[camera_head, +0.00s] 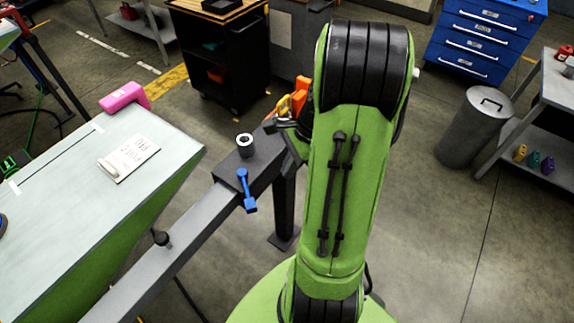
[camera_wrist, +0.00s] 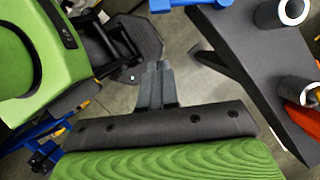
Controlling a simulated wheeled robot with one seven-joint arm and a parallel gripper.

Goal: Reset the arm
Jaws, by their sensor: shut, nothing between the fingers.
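My green arm (camera_head: 345,180) stands upright in the head view, right of the jig's grey beam. In the wrist view my gripper (camera_wrist: 157,68) points towards the top, its two grey fingers together with nothing between them. The dark end of the jig beam (camera_wrist: 262,58) is to the right of the fingers, apart from them in the picture.
The beam (camera_head: 190,228) carries a grey ring (camera_head: 245,145) and a blue clamp (camera_head: 246,190). An orange part (camera_head: 300,95) is close to my arm's left side. A pale wing panel (camera_head: 60,230) with a pink block (camera_head: 124,97) lies left. Floor right of my arm is clear, before a bin (camera_head: 475,128).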

